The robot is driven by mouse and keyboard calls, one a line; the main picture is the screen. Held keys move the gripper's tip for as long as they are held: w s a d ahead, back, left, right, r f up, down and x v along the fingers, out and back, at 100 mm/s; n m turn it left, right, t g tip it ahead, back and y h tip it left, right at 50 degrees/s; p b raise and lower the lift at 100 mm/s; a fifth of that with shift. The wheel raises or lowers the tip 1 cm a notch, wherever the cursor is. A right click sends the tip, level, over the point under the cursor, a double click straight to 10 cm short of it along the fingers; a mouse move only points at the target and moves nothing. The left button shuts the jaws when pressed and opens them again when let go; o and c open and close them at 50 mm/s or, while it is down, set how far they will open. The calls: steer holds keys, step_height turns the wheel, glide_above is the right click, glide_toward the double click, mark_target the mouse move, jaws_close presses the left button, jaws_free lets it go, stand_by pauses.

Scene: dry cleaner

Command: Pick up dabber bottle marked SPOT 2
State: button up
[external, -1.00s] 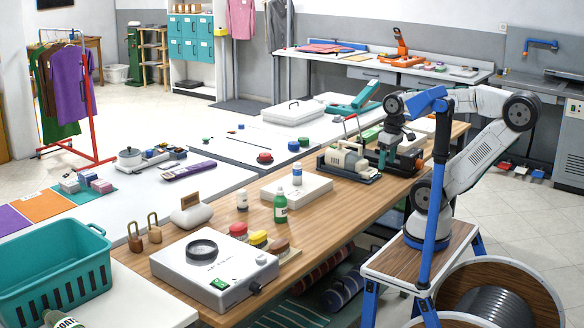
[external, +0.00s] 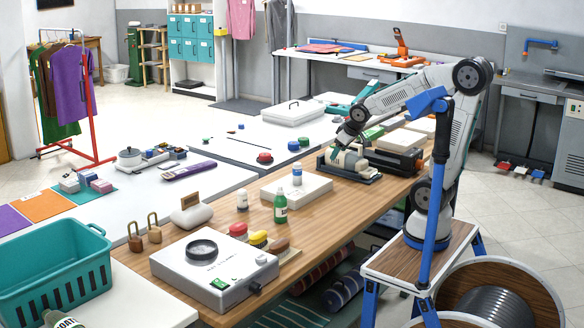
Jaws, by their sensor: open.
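Three small bottles stand upright on the wooden counter (external: 330,215). My gripper (external: 335,156) is open, to the right of the bottles and above or beside a cream-and-dark machine. Its fingertips are small and partly lost against that machine. It is apart from all three bottles.
The cream-and-dark machine (external: 350,163) stands close to my gripper. A white flat box (external: 308,190) lies behind the green bottle. Bare counter lies right of the green bottle.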

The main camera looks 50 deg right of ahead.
steer(key=w+a+f+n+t, duration=0.1)
steer(key=w+f+t, duration=0.15)
steer(key=w, duration=0.65)
steer(key=n+t+y, duration=0.4)
steer(key=n+y, duration=0.1)
steer(key=y, duration=0.4)
glide_toward(242, 191)
steer(key=shift+y, duration=0.3)
steer(key=x, duration=0.7)
steer(key=f+x, duration=0.1)
steer(key=x, duration=0.2)
steer(key=shift+w+d+f, duration=0.2)
steer(key=shift+d, duration=0.05)
steer(key=c, duration=1.1)
